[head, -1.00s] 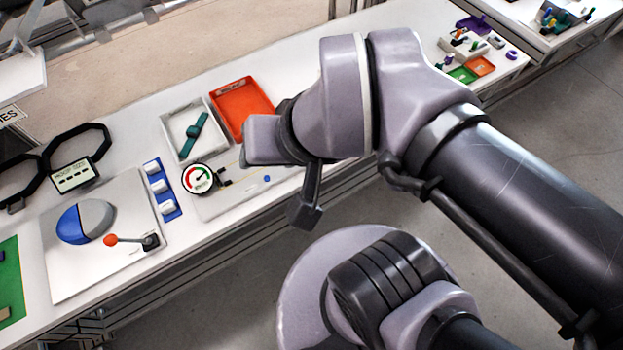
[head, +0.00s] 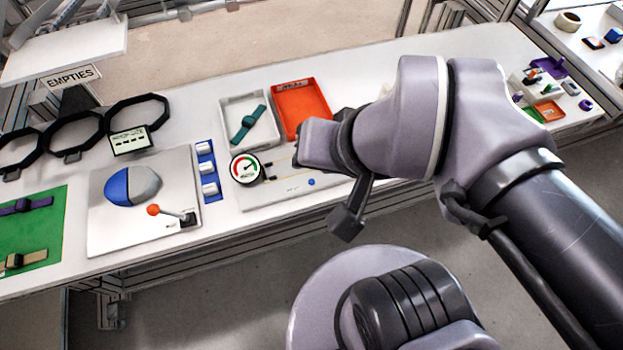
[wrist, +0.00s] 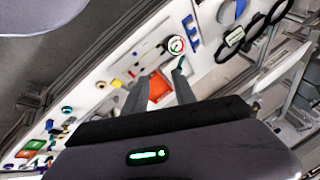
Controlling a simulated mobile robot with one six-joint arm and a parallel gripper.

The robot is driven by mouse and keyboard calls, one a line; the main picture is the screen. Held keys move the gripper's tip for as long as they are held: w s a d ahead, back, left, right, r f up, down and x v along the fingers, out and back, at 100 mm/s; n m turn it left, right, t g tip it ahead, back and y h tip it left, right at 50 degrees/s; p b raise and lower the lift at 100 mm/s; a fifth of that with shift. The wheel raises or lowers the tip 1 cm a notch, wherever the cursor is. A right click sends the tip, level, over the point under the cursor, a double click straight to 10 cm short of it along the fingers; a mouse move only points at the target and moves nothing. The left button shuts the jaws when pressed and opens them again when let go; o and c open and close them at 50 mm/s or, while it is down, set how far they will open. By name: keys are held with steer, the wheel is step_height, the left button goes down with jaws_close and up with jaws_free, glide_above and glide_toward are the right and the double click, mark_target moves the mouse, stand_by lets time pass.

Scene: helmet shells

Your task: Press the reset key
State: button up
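A blue strip with three white keys (head: 207,170) lies on the bench between the grey panel and the round gauge. I cannot read labels on the keys, so I cannot tell which is the reset key. The strip also shows near the top of the wrist view (wrist: 192,30). My gripper (wrist: 160,78) is open and empty in the wrist view, its two fingers apart above the bench.
The gauge (head: 245,168) stands right of the keys. A white tray (head: 229,105) with a teal strap and an orange tray (head: 318,98) are behind. The grey panel (head: 103,233) left carries a blue-grey dome (head: 132,186) and a red-knobbed lever (head: 170,214). Black rings (head: 138,113) stand behind it.

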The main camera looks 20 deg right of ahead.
jaws_close()
stand_by(1.4)
